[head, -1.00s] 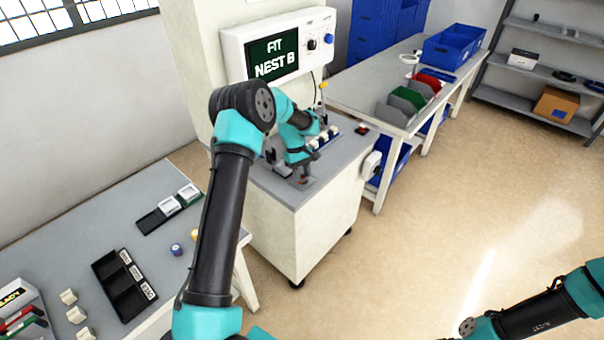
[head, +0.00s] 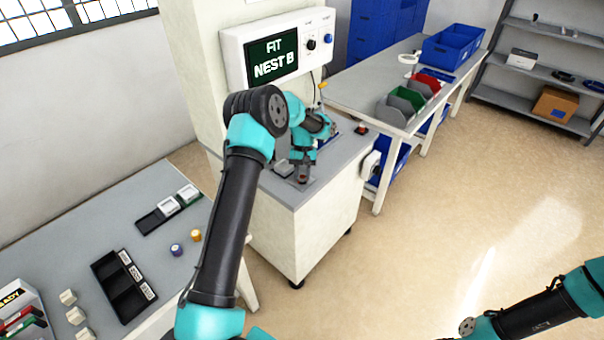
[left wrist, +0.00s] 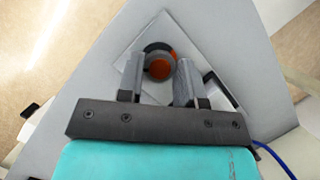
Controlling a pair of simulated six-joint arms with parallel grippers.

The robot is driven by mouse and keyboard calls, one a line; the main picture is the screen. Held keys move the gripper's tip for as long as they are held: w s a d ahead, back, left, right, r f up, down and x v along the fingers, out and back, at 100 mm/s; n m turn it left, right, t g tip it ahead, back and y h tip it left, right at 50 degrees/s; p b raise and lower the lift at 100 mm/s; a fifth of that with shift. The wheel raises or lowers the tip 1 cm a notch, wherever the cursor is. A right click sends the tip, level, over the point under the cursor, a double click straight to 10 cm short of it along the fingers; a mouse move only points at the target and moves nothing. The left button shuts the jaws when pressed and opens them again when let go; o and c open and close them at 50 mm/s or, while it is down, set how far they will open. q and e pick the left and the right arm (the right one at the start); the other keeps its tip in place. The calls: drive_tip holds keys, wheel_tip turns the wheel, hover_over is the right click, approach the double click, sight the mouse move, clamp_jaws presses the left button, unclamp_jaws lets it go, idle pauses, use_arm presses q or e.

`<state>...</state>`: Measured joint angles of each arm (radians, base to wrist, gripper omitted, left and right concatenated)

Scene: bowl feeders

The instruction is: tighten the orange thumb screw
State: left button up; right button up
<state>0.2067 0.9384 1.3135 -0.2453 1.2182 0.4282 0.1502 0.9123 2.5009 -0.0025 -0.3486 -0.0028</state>
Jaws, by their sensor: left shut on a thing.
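The orange thumb screw (left wrist: 160,66) shows in the left wrist view as an orange disc with a dark grey part around it, on a pale square plate (left wrist: 132,44) on the grey bench top. My left gripper (left wrist: 160,76) has a finger on each side of the screw and is shut on it. In the head view my left gripper (head: 302,176) points down at the front part of the machine bench; a small orange-red spot shows at its tip. The fingers and hand hide part of the screw and plate. My right gripper is out of view.
The machine bench (head: 325,185) carries a panel (head: 277,50) reading "FIT NEST B". A grey block (head: 283,168) stands beside my left gripper. A side table (head: 60,225) at left holds a black tray (head: 125,288) and small parts. Open floor lies right.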

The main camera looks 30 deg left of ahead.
use_arm(q)
drive_tip(key=m+y, duration=0.1)
drive_tip(key=m, duration=0.3)
drive_tip(key=shift+d+m+y, duration=0.15)
drive_tip(key=shift+m+y, duration=0.25)
drive_tip(key=m+y, duration=0.1)
drive_tip(key=m, duration=0.3)
drive_tip(key=shift+y, duration=0.3)
drive_tip(key=o, duration=0.9)
drive_tip(key=shift+d+r, duration=0.1)
drive_tip(key=v, duration=1.7)
drive_tip(key=shift+w+d+r, duration=0.1)
